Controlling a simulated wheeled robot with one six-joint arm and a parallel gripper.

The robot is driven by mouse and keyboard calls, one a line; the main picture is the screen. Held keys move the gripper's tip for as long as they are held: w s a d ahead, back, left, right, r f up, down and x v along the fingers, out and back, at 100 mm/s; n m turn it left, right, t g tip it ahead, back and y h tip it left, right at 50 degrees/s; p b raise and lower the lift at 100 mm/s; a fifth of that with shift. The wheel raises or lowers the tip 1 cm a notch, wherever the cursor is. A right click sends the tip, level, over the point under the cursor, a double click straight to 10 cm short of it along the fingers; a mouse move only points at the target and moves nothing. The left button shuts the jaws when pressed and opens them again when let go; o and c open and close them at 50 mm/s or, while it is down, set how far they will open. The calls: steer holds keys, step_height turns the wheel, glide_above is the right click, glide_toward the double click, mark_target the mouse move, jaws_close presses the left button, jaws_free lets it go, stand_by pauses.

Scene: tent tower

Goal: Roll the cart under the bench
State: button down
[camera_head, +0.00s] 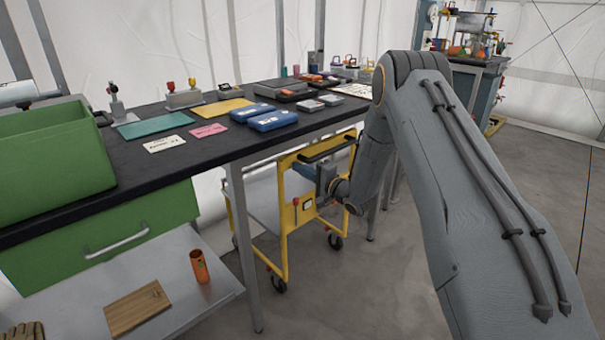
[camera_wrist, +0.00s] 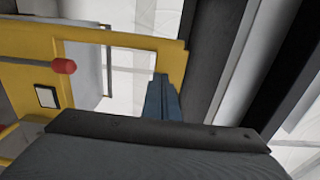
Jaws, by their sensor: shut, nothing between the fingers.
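The cart (camera_head: 283,230) has a yellow frame, pale shelves, a black push bar and dark wheels. It stands on the floor mostly under the black-topped bench (camera_head: 118,165), with its handle end at the front edge, between the bench legs. My gripper (camera_head: 326,178) is at that handle end, just below the push bar, partly hidden by my wrist. In the wrist view the blue fingers (camera_wrist: 161,97) are together and empty, close to the yellow frame (camera_wrist: 120,38). I cannot tell whether they touch it.
A silver bench leg (camera_head: 243,240) stands left of the cart. A green drawer (camera_head: 110,235) and a low shelf (camera_head: 195,300) fill the bench's left side. Cards, blue cases and a green bin (camera_head: 50,160) are on top. The floor (camera_head: 370,285) in front is clear.

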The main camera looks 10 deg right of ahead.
steer(key=shift+w+r, duration=0.3)
steer(key=p+v, duration=0.2)
steer(key=v, duration=1.2)
steer(key=s+d+r+n+g+h+p, duration=0.5)
steer(key=s+r+h, duration=0.3)
steer(key=s+h, duration=0.2)
steer(key=s+a+r+n+g+p, duration=0.1)
steer(key=s+r+n+g, duration=0.1)
steer(key=s, duration=0.8)
steer(key=s+a+r+n+g+p, duration=0.1)
steer(key=s+r+g+p, duration=0.1)
steer(key=s, duration=0.9)
steer(key=s+a+r+n+g+p, duration=0.1)
steer(key=s+r+g, duration=0.3)
steer(key=s, duration=0.7)
steer(key=shift+a+r+n+g+h+p, duration=0.3)
steer(key=shift+a+n+g+p, duration=0.15)
steer(key=shift+n+g, duration=0.35)
steer(key=shift+s, duration=0.1)
